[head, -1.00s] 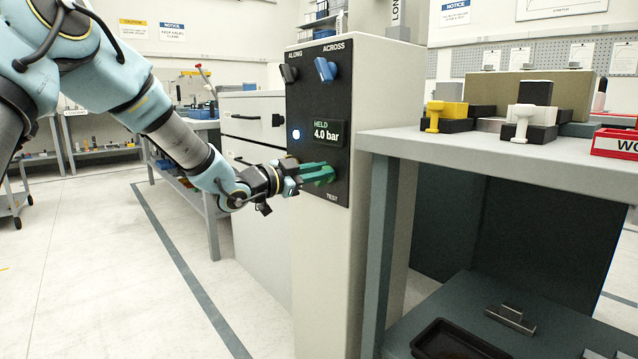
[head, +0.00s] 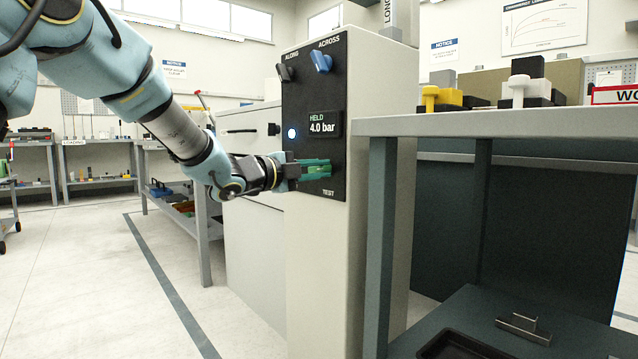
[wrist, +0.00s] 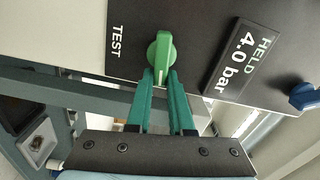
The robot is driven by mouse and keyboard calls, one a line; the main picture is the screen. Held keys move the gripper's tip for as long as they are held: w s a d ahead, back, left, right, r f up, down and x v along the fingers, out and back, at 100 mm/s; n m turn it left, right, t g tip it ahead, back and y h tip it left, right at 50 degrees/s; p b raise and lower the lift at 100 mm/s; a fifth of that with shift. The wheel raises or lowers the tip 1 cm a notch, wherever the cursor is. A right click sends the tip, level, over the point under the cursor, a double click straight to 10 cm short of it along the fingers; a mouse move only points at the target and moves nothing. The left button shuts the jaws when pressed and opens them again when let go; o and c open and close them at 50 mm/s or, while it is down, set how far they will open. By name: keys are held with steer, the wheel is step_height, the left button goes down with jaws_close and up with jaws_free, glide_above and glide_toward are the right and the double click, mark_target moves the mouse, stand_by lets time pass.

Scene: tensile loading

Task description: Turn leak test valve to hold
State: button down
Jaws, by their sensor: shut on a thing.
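The green TEST valve knob (wrist: 160,55) sits on the black panel (head: 306,95), low on the face of the grey cabinet. In the wrist view my gripper (wrist: 159,78) has its green fingers shut on the lower part of this knob. In the head view my gripper (head: 324,171) reaches the panel from the left, and its fingers mostly cover the knob. The display (head: 324,123) reads HELD 4.0 bar, and it also shows in the wrist view (wrist: 240,58). A blue-white light (head: 292,133) glows left of the display.
Above are a black ALONG knob (head: 286,72) and a blue ACROSS knob (head: 321,62). A grey bench (head: 500,123) stands close on the right, with yellow and white fixtures on top. Open floor (head: 80,280) lies to the left.

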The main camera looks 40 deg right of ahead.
steer(key=shift+f+m+b, duration=0.35)
steer(key=shift+m+b, duration=0.45)
steer(key=shift+m, duration=0.1)
steer(key=c, duration=0.8)
jaws_free()
steer(key=shift+r, duration=0.1)
steer(key=a+p, duration=0.2)
steer(key=a, duration=0.8)
steer(key=shift+w+a, duration=0.3)
steer(key=shift+a, duration=0.1)
